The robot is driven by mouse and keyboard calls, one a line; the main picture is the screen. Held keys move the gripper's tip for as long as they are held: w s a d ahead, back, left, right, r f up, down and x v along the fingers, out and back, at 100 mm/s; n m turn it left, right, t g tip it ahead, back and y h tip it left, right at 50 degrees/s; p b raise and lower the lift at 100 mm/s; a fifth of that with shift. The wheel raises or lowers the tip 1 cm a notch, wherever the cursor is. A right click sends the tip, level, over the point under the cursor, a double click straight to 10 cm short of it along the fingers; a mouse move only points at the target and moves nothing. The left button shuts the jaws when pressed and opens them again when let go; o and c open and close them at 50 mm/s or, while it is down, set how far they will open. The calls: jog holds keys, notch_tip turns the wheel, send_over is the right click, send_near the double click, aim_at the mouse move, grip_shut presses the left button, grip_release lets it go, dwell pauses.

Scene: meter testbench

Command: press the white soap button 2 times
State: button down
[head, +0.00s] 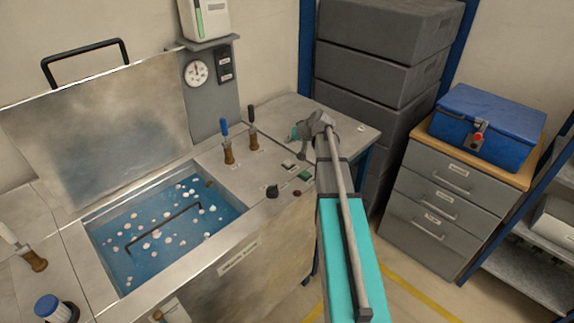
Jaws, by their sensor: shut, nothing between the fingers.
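A small whitish button (289,164) sits on the steel bench top, right of the water basin; I take it for the white soap button, though its label is too small to read. My gripper (302,154) is at the end of my arm, shut and empty. Its fingers point down, just beyond and slightly right of the whitish button in the picture. I cannot tell its exact height above the bench, but no contact with the button shows.
A green button (305,176), a dark red button (297,193) and a black knob (272,191) are close by. The open basin (160,230) holds water with white floating pieces. Grey crates (385,75) stand behind.

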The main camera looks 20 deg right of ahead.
aim_at(289, 163)
jog(key=shift+f+b, duration=3.6)
jog(key=shift+f, duration=0.25)
jog(key=shift+f, duration=0.1)
jog(key=shift+f+b, duration=0.3)
jog(key=shift+b, duration=0.15)
jog(key=shift+f+b, duration=0.4)
jog(key=shift+f, duration=0.05)
jog(key=shift+r, duration=0.2)
jog(key=shift+r+p, duration=0.7)
jog(key=shift+p, duration=0.2)
